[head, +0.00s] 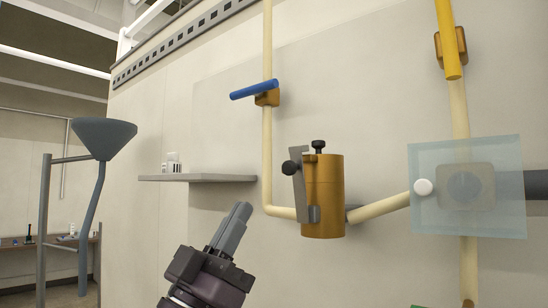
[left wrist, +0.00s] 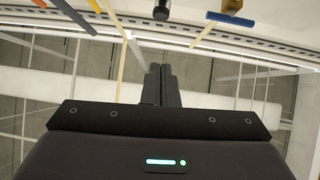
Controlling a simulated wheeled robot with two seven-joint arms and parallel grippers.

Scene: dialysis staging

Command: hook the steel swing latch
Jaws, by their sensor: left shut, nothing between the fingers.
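A brass canister (head: 325,195) is fixed to the wall, joined to cream pipes. A grey steel swing latch (head: 298,187) stands slightly tilted along its left side, with a black knob (head: 291,168) near its upper end. A second black knob (head: 318,146) sits on top of the canister. I cannot tell whether the latch is engaged. My left gripper (head: 238,215) is shut and empty, pointing up, left of and below the canister and apart from it. In the left wrist view its closed fingers (left wrist: 160,84) show, with nothing held. My right gripper is out of view.
A blue-handled valve (head: 254,91) is above left, and a wall shelf (head: 196,178) is to the left. A translucent panel (head: 466,220) covers a valve at right. A yellow handle (head: 449,40) is above it. A grey funnel on a stand (head: 104,134) is far left.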

